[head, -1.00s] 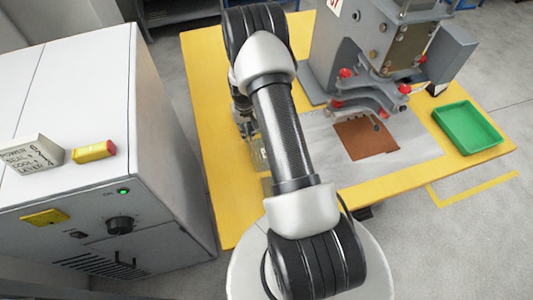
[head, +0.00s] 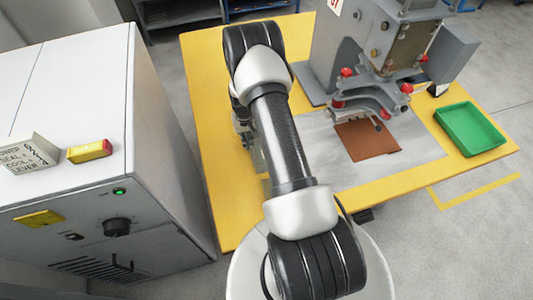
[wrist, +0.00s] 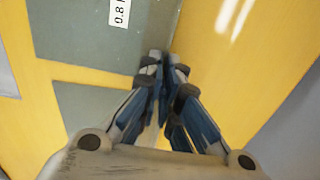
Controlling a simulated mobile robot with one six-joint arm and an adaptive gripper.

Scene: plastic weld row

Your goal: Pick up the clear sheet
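In the wrist view my gripper (wrist: 163,62) has its two fingers drawn together, with the tips at the edge of a flat grey-green piece (wrist: 85,30). That piece carries a white label reading "0.8". I cannot tell whether a thin sheet lies between the fingertips. I cannot make out a clear sheet for certain; bright glare streaks show on the yellow surface to the right of the fingers. In the head view my arm hides my gripper and most of the area under it.
The yellow table (head: 213,130) carries a grey press (head: 360,40), a brown pad (head: 368,140) on a pale plate (head: 325,165), and a green tray (head: 470,128). A white cabinet (head: 70,90) stands close on the left, with a yellow-and-red block (head: 89,151) on top.

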